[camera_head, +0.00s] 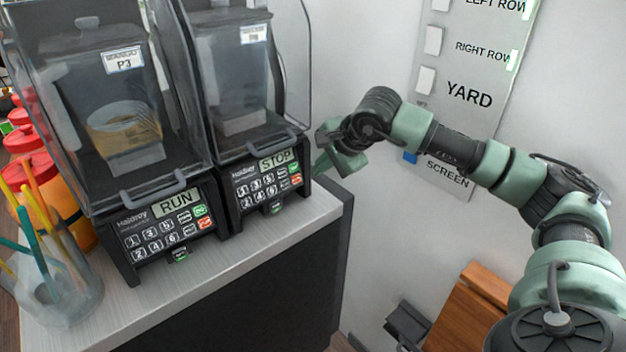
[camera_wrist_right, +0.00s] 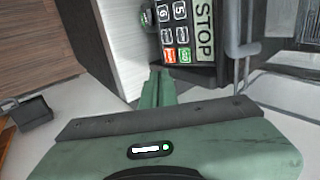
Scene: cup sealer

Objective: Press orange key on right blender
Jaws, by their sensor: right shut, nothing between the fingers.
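The right blender (camera_head: 240,80) stands on the counter, and its display (camera_head: 275,159) reads STOP. Its orange key (camera_head: 296,179) is at the right end of the lower key row, just below a green key (camera_head: 294,169). My right gripper (camera_head: 321,167) is beside the panel's right edge, its fingers shut and empty. In the right wrist view the shut fingers (camera_wrist_right: 154,84) point toward the panel, close to the orange key (camera_wrist_right: 169,55) and the green key (camera_wrist_right: 185,55). I cannot tell whether they touch the panel. My left gripper is not in view.
The left blender (camera_head: 120,110) stands close by; its display (camera_head: 176,202) reads RUN. A clear cup of coloured straws (camera_head: 55,290) and red-capped bottles (camera_head: 40,175) are at the left. A wall sign with switches (camera_head: 470,90) is behind my right arm. The counter front (camera_head: 200,265) is clear.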

